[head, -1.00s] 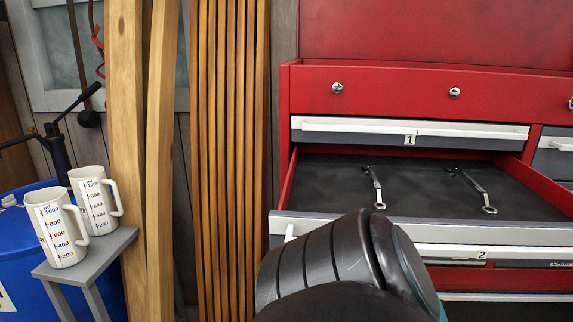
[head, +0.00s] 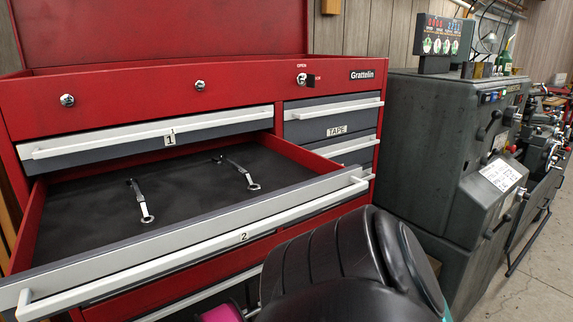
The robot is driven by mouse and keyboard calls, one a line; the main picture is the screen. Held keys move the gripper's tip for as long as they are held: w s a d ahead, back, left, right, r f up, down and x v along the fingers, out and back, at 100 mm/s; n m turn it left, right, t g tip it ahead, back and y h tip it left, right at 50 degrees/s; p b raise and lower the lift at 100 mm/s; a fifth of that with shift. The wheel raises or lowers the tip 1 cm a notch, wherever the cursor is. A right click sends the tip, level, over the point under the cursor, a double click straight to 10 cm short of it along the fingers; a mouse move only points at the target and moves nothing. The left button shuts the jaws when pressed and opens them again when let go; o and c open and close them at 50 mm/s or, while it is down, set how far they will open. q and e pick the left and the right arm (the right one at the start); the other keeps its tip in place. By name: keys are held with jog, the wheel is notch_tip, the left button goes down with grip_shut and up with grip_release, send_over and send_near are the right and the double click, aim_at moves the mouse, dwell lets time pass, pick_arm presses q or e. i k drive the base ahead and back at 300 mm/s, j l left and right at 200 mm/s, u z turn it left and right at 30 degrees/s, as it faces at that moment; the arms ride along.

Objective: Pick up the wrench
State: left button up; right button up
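Two silver wrenches lie apart on the dark liner of an open drawer (head: 75,232) marked 2 in the head view. One wrench (head: 140,201) lies left of the drawer's middle, and the other wrench (head: 240,173) lies to its right and a little farther back. Both have a ring end toward the drawer front. A black, rounded arm part of mine fills the bottom centre, in front of the drawer's right front corner. Neither gripper's fingers show.
The red tool chest (head: 235,99) has a closed drawer marked 1 (head: 150,142) above the open one. A TAPE drawer (head: 335,115) is at its right. A large grey machine (head: 430,150) stands right of the chest. Bare floor (head: 545,275) shows at the lower right.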

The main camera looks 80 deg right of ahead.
aim_at(223, 160)
jog(key=z, duration=2.1)
jog(key=k+l, duration=0.1)
jog(key=l, duration=0.2)
jog(key=k+l, duration=0.1)
jog(key=l, duration=0.2)
jog(key=u, duration=0.05)
